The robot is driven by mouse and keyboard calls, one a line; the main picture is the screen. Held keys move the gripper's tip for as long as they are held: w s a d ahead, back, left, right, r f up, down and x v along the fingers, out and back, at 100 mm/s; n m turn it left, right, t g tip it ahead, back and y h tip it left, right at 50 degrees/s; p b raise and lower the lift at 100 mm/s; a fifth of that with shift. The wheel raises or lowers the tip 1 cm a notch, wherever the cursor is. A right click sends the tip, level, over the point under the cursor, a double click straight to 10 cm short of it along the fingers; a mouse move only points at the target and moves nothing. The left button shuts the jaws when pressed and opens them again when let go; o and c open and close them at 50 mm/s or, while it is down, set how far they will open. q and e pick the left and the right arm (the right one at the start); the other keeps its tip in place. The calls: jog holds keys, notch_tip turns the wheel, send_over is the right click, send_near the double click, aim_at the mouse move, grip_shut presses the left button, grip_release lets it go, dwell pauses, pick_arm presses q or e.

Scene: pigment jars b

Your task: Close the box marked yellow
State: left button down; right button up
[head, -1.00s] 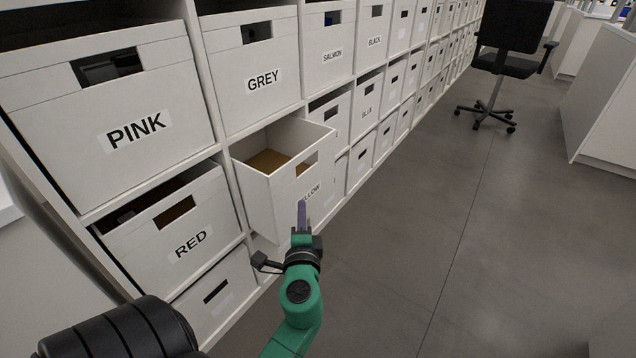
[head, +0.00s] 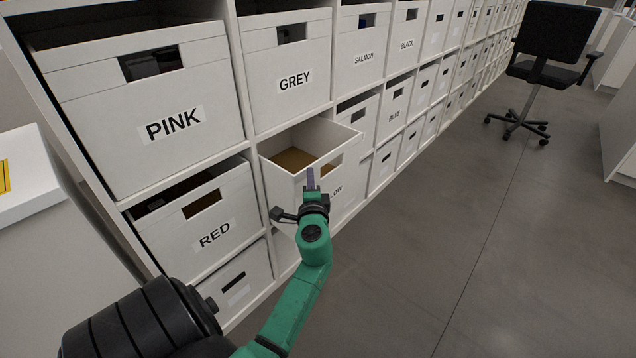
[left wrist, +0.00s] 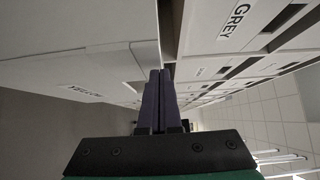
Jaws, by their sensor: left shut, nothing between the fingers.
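The white box marked yellow (head: 342,193) is pulled out of its shelf opening below the box marked grey. Its open top shows a brown bottom, and its label is partly hidden by my left gripper. My left gripper (head: 310,176) is shut and empty, its fingertips overlapping the upper front of the box near the handle hole. I cannot tell whether they touch. In the left wrist view the shut fingers (left wrist: 160,100) point along the box marked yellow (left wrist: 60,70), which fills the left side with its label turned over. My right gripper is not in view.
Boxes marked grey (head: 286,60), pink (head: 140,110) and red (head: 190,225) sit in the shelf around it. More boxes run along the shelf to the right. A black office chair (head: 545,70) stands far right; the grey floor (head: 430,240) between is clear.

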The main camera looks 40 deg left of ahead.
aim_at(271, 162)
pick_arm(q)
jog(key=shift+a, duration=0.1)
jog(key=a, duration=0.5)
jog(key=a+b, duration=0.1)
jog(key=a, duration=0.9)
jog(key=shift+s+b, duration=0.25)
jog(key=shift+b, duration=0.1)
jog(key=shift+r, duration=0.2)
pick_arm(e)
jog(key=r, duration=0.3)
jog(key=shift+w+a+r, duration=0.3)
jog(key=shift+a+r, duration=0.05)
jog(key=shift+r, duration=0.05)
pick_arm(q)
jog(key=shift+r, duration=0.1)
